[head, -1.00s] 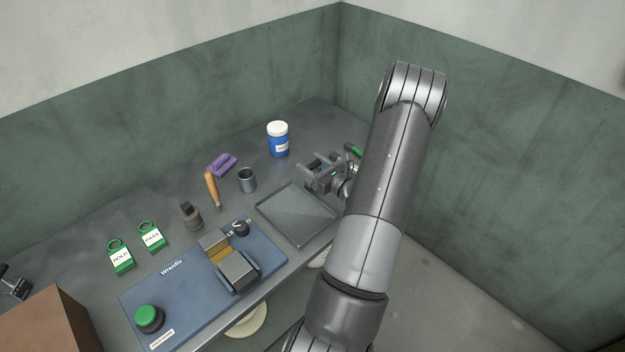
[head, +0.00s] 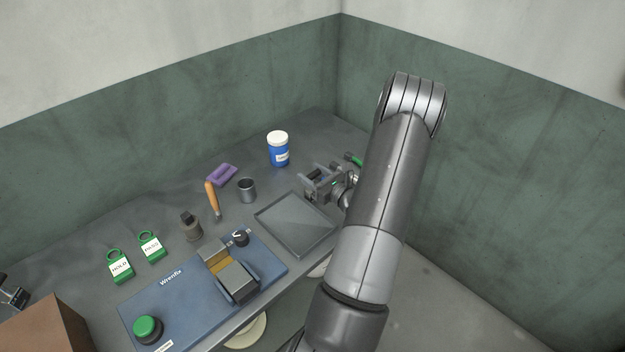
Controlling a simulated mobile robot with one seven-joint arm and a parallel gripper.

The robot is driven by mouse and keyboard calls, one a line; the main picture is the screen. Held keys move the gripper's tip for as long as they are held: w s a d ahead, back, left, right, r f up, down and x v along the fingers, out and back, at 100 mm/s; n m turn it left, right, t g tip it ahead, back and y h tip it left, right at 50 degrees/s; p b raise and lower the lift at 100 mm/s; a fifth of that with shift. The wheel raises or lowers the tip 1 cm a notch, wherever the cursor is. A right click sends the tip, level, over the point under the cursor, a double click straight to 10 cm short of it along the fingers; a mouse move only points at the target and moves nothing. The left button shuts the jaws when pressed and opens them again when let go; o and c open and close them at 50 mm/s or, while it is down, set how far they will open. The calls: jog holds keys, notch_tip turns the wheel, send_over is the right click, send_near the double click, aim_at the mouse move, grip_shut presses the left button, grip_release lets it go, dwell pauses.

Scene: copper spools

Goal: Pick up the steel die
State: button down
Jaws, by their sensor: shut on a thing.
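My gripper (head: 312,184) is at the right end of the bench, just beyond the far right edge of the grey tray. Its jaws are shut on a small grey piece, which I take to be the steel die. That piece is mostly hidden by the fingers and too small to make out clearly. I cannot tell whether it is clear of the bench top. My arm comes in from the right and covers part of the bench there.
The empty tray (head: 268,214) lies in front of my gripper. A blue bottle (head: 280,156) and grey cup (head: 247,190) stand left of it. Farther left are a purple object (head: 221,175), orange-handled tool (head: 211,198), green tags (head: 120,267) and blue fixture board (head: 180,298).

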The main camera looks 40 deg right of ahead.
jog(key=shift+r, duration=0.55)
notch_tip(320, 180, up, 3)
jog(key=shift+f, duration=0.1)
jog(key=s+d+r, duration=0.4)
jog(key=s+r, duration=0.3)
jog(key=s, duration=0.4)
jog(key=shift+w, duration=0.15)
